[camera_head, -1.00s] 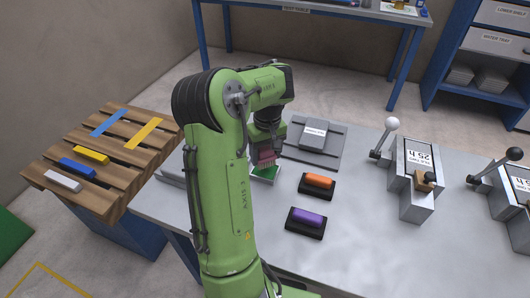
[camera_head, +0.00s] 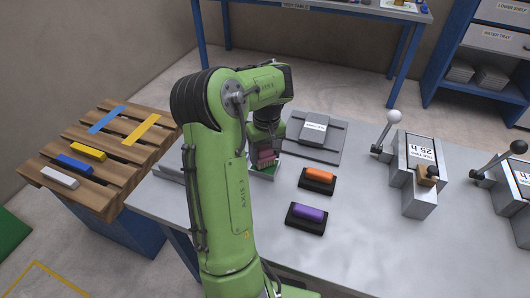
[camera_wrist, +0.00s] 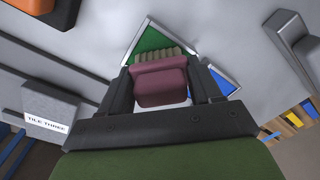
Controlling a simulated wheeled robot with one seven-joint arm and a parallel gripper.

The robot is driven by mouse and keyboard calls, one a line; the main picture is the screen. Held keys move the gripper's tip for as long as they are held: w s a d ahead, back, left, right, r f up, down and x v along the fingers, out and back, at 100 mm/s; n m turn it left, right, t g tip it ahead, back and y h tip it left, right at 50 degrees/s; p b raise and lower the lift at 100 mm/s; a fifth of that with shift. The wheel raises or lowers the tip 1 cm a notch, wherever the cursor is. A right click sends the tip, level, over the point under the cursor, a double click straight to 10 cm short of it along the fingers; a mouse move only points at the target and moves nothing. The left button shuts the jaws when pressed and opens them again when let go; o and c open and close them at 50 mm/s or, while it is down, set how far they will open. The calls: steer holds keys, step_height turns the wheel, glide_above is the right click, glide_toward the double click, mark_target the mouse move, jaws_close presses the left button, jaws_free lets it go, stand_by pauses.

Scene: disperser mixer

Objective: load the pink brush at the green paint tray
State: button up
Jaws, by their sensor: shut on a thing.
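The pink brush (camera_wrist: 160,82) is between the two fingers of my gripper (camera_wrist: 160,92), and its pale bristles (camera_wrist: 167,54) point toward the green paint tray (camera_wrist: 155,36). In the head view my gripper (camera_head: 265,143) holds the brush (camera_head: 266,156) low over the tray (camera_head: 265,175), partly covering it. The tray has a light rim and green paint inside. I cannot tell whether the bristles touch the paint. My arm hides the area to the left of the tray in the head view.
An orange-topped block (camera_head: 318,180) and a purple-topped block (camera_head: 306,218) lie right of the tray. A grey plate (camera_head: 312,138) with a labelled block is behind. Lever fixtures (camera_head: 412,180) stand at right. A wooden pallet (camera_head: 105,165) with coloured bars is at left.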

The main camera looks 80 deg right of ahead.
mark_target(265, 148)
steer(key=shift+a+f, duration=0.1)
steer(key=shift+f, duration=0.4)
stand_by(1.1)
steer(key=shift+r, duration=0.1)
step_height(265, 148, up, 7)
steer(key=p, duration=0.6)
stand_by(0.8)
